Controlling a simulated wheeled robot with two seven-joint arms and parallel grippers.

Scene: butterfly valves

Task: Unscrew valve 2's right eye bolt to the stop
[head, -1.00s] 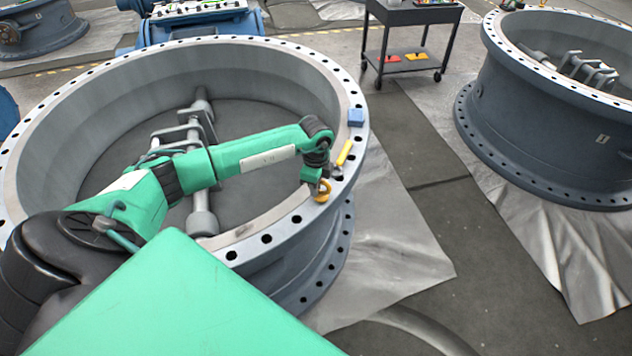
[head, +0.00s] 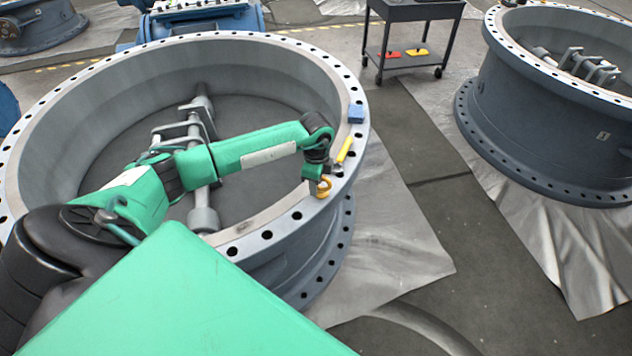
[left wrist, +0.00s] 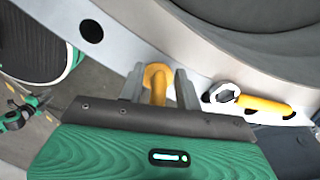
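The near large grey valve (head: 80,90) stands open end up, with a flanged rim full of holes. A yellow eye bolt (head: 324,187) stands on the right side of this rim. My left gripper (head: 314,178) is at the eye bolt in the head view. In the left wrist view, the eye bolt (left wrist: 157,82) is between the two grey fingertips of my left gripper (left wrist: 160,88). The eye looks nearly edge-on there, with a narrow gap to each finger, so the gripper looks open around it.
A yellow-handled wrench (head: 344,151) and a blue block (head: 356,114) lie on the rim just beyond the eye bolt. The wrench (left wrist: 262,105) shows close to the right finger. Another valve (head: 540,120) stands at right, a black cart (head: 415,14) behind.

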